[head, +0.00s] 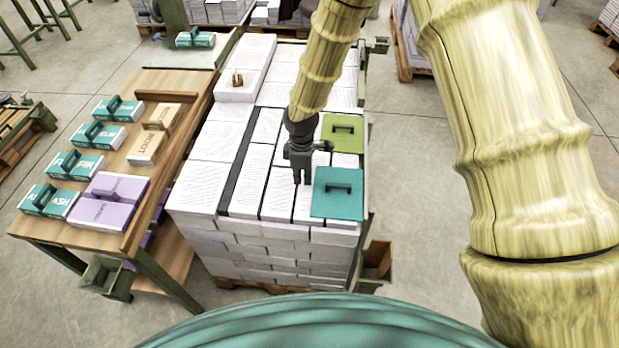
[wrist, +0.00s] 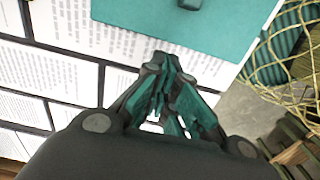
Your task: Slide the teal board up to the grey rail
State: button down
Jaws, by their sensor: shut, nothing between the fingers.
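The teal board (head: 338,205) lies flat on the front right of the paper stacks, with a dark handle on top. It also fills the top of the wrist view (wrist: 230,25), where its handle shows at the upper edge. A long dark grey strip (head: 240,172), which looks like the rail, runs front to back across the stacks, left of the board with white sheets between. My gripper (head: 302,182) is shut and empty, pointing down just left of the board. In the wrist view the fingertips (wrist: 170,65) are close to the board's edge; I cannot tell whether they touch.
A green board (head: 343,133) with a handle lies just behind the teal one. A wooden table (head: 125,165) at left holds teal-and-white blocks and a purple box (head: 108,200). A raised white stack (head: 240,88) stands at the back left.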

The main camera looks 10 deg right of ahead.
notch_tip(320, 180, up, 9)
jog(key=b, duration=0.1)
jog(key=shift+d, duration=0.15)
jog(key=shift+s, duration=0.1)
